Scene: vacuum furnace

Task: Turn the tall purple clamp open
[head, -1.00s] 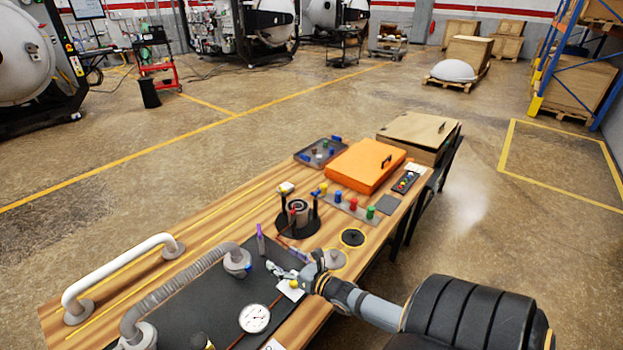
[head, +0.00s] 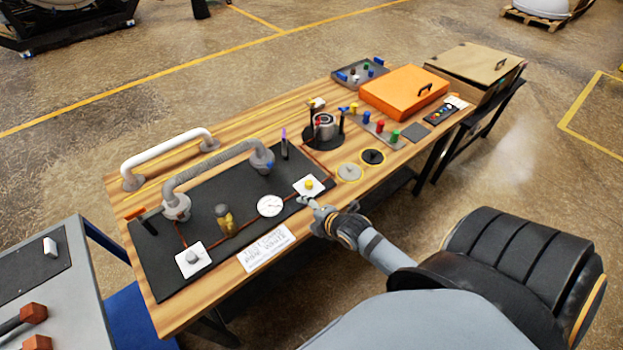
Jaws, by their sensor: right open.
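The tall purple clamp (head: 284,138) stands upright on the black mat (head: 255,205), just right of the grey corrugated hose's (head: 215,166) right end. Its top is purple and its lower part looks dark. My right gripper (head: 304,201) is open and empty near the mat's front right edge. It is in front of the clamp and to its right, apart from it, by the white plate with a yellow knob (head: 310,184). My left gripper is out of view.
A round gauge (head: 270,206) and a brass fitting (head: 226,220) are on the mat. A dark round stand with posts (head: 325,130) is right of the clamp. An orange case (head: 402,92) lies farther back. A grey cart (head: 50,275) stands at the lower left.

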